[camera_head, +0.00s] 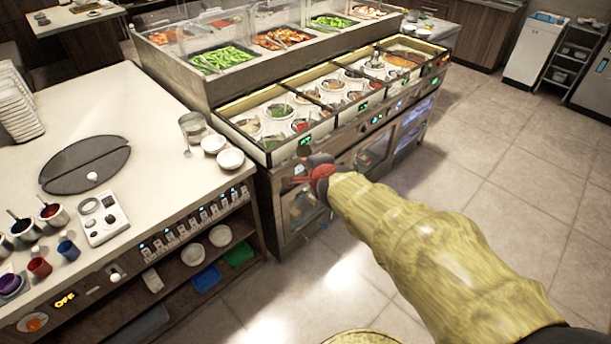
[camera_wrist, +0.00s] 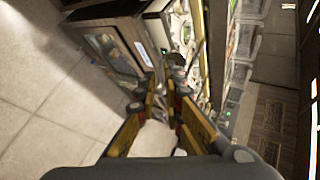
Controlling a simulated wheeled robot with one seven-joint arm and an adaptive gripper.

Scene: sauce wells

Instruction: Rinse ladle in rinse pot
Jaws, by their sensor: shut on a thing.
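My gripper (camera_head: 312,170) is in front of the sauce-well counter, near its left front corner. In the wrist view my gripper (camera_wrist: 164,90) has its fingers close together on a thin grey piece (camera_wrist: 178,72), which looks like part of the ladle. The ladle's bowl cannot be made out in either view. A grey pot (camera_head: 193,127), possibly the rinse pot, stands on the white counter's corner, left of my gripper and apart from it.
The sauce-well counter (camera_head: 262,155) holds several round wells, with food trays behind. White bowls (camera_head: 214,143) stand by the pot. The white counter (camera_head: 140,100) carries a dark oval plate (camera_head: 85,163) and several small cups. The tiled floor (camera_head: 500,150) is open at right.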

